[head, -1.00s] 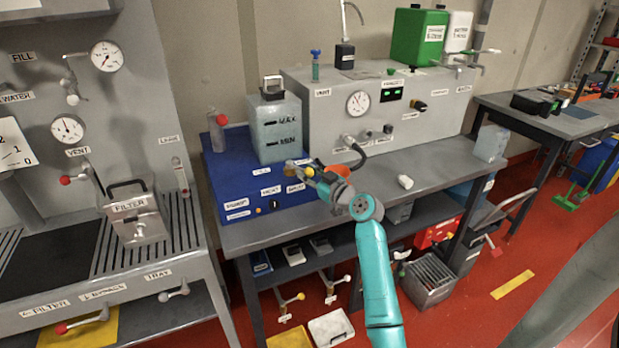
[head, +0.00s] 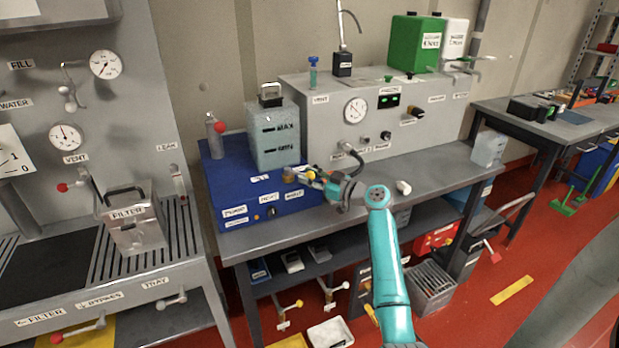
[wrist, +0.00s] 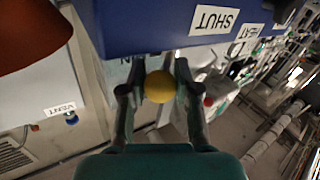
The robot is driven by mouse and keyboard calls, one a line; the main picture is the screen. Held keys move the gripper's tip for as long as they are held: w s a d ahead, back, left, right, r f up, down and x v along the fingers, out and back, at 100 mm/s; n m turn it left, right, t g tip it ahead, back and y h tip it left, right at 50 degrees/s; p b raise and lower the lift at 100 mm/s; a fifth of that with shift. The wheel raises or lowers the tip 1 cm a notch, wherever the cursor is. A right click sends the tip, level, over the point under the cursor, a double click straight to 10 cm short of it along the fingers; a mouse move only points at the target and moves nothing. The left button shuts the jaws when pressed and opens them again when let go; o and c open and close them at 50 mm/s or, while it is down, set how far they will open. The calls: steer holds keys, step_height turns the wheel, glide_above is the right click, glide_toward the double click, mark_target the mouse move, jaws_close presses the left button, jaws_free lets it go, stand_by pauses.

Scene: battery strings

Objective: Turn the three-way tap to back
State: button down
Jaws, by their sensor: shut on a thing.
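The blue unit (head: 262,213) stands at the left end of the grey bench, with white labels on its front. A yellow ball knob (head: 311,175) shows at its right front, beside a small brass-coloured part (head: 288,175). I take this knob as the handle of the three-way tap; the tap body is mostly hidden. My gripper (head: 314,178) is at the knob. In the wrist view the yellow knob (wrist: 160,87) sits between the two fingers of my gripper (wrist: 159,95), just off the blue unit's face, near a SHUT label (wrist: 214,20). My gripper is shut on the knob.
A translucent tank (head: 273,140) stands on the blue unit. A grey box with a gauge (head: 356,110) stands behind my arm. A small white piece (head: 403,187) lies on the bench. A large red-brown rounded thing (wrist: 30,35) is close in the wrist view.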

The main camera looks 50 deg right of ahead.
steer(key=shift+f, duration=0.1)
steer(key=c, duration=0.8)
jaws_free()
steer(key=s, duration=0.4)
steer(key=s+d, duration=0.1)
steer(key=s, duration=0.7)
steer(key=shift+d, duration=0.15)
